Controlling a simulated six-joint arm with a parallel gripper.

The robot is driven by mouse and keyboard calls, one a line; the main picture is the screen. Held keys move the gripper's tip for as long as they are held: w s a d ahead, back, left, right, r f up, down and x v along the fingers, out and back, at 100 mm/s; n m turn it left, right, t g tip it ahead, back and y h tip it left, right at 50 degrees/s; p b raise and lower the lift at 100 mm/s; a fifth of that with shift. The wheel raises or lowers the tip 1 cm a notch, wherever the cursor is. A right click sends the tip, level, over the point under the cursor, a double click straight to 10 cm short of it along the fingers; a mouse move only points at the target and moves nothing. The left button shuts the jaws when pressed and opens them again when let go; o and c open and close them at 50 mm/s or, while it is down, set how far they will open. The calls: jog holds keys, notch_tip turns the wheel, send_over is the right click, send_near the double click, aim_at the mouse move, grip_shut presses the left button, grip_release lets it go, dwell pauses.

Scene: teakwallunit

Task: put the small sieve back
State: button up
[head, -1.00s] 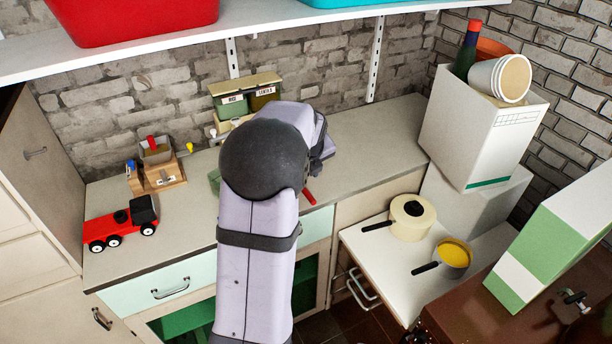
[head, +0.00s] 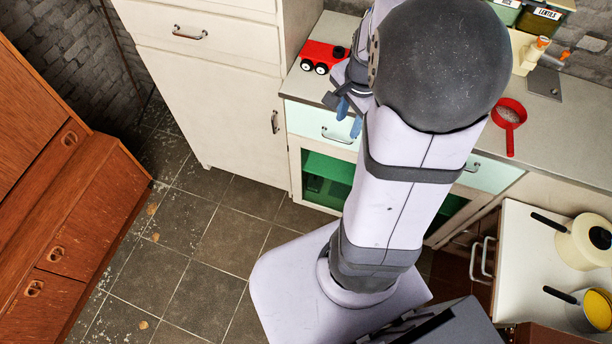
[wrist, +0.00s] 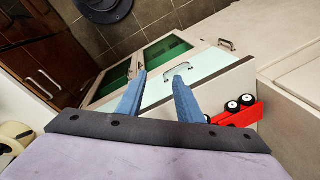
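A small red sieve (head: 508,113) with grey mesh lies on the grey counter, right of my arm in the head view. Its red handle points toward the counter's front edge. My gripper (head: 349,106) is over the front edge of the counter near the red toy truck, well left of the sieve. In the wrist view my gripper (wrist: 160,80) has its two blue fingers apart with nothing between them. The sieve does not show in the wrist view.
The toy truck (head: 318,56) sits at the counter's left end and also shows in the wrist view (wrist: 238,116). A scoop-like grey tool (head: 545,82), a green bin (head: 541,18), a cream pot (head: 583,243) and a yellow-filled pan (head: 596,309) are to the right. A wooden cabinet (head: 62,200) stands left.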

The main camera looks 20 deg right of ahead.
jog(key=s+a+f+n+g, duration=0.1)
jog(key=s+a+n, duration=0.3)
jog(key=a+n, duration=0.4)
jog(key=s+a+f+n+g, duration=0.1)
jog(key=s+a+n, duration=0.3)
jog(key=a+n, duration=0.4)
jog(key=shift+f+y, duration=0.15)
jog(key=shift+y, duration=0.15)
